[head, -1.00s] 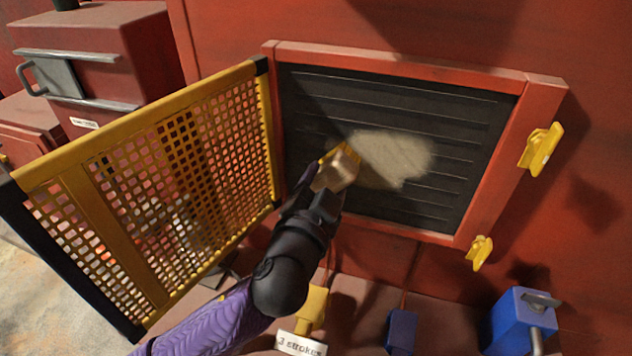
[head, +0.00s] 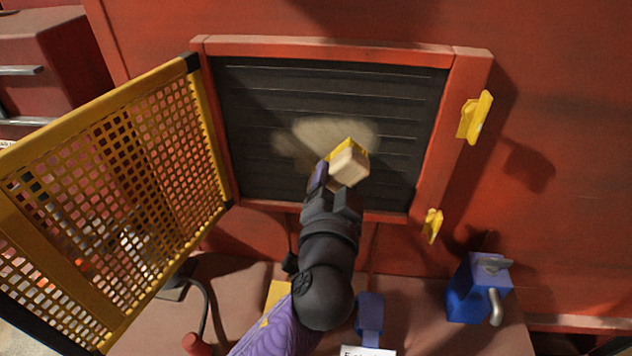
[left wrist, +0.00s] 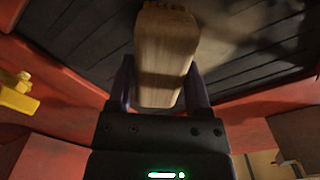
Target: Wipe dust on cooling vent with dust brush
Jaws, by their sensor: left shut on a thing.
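The cooling vent (head: 400,100) is a dark slatted panel in a red frame, behind an open yellow mesh door (head: 110,190). A pale tan dust patch (head: 325,132) lies on its middle, fainter at its left end. My left gripper (head: 335,185) is shut on the dust brush (head: 350,168), which has a pale wooden block and a yellow edge. The brush is at the dust's lower right edge and hides part of the vent; I cannot tell whether its bristles touch. In the left wrist view the brush's wooden block (left wrist: 163,60) sits between the fingers. My right gripper is not in view.
Two yellow latches (head: 475,117) (head: 432,226) stand out on the right of the vent frame. A blue box with a metal handle (head: 478,288) and a smaller blue piece (head: 370,315) are on the ledge below. The open door takes up the left side.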

